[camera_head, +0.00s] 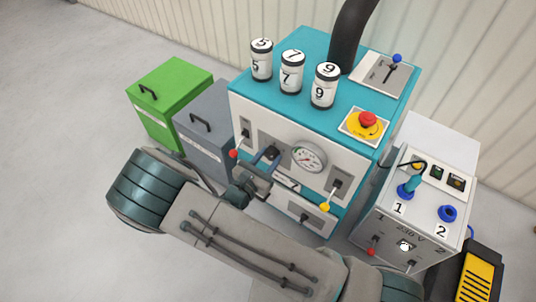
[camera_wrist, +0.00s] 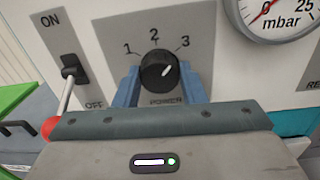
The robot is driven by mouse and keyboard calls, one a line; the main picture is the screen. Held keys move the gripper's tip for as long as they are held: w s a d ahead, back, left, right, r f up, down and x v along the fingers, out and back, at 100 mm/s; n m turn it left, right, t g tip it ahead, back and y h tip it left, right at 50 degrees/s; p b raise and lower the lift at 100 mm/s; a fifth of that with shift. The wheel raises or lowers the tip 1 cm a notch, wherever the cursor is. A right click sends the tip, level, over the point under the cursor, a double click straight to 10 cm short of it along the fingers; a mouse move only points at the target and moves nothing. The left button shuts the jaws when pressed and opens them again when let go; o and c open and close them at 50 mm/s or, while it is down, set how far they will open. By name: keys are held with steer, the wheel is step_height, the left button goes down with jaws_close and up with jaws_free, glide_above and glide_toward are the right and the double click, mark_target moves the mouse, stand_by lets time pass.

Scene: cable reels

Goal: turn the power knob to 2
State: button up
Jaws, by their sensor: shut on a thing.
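The black round power knob (camera_wrist: 158,68) sits on a grey plate marked 1, 2 and 3, with POWER printed below. Its white pointer mark points up and right, roughly toward the 3. The blue fingers of my gripper (camera_wrist: 160,88) stand on the left and right sides of the knob, shut on it. In the head view my gripper (camera_head: 262,166) is at the front of the teal and white machine (camera_head: 240,108). There the knob (camera_head: 271,153) is partly hidden by the fingers.
Left of the knob is an ON/OFF lever (camera_wrist: 68,80) with a red tip, close to my gripper. A mbar gauge (camera_wrist: 282,15) is at the upper right. A second lever (camera_head: 331,197) has a yellow tip. Green (camera_head: 175,95) and grey bins stand left of the machine.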

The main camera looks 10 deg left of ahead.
steer(key=n+p, duration=0.2)
steer(key=p, duration=0.1)
steer(key=n+p, duration=0.1)
steer(key=n, duration=0.1)
steer(key=shift+r+p, duration=0.25)
steer(key=shift+p, duration=0.15)
steer(key=shift+f+n+g+p, duration=0.15)
steer(key=shift+n+g+p, duration=0.15)
steer(key=shift+n+p, duration=1.35)
steer(key=shift+n, duration=0.55)
steer(key=o, duration=1)
steer(key=v, duration=1.3)
steer(key=shift+s+a+p, duration=0.2)
steer(key=shift+s+p, duration=0.2)
steer(key=shift+p, duration=0.05)
steer(key=shift+f, duration=0.1)
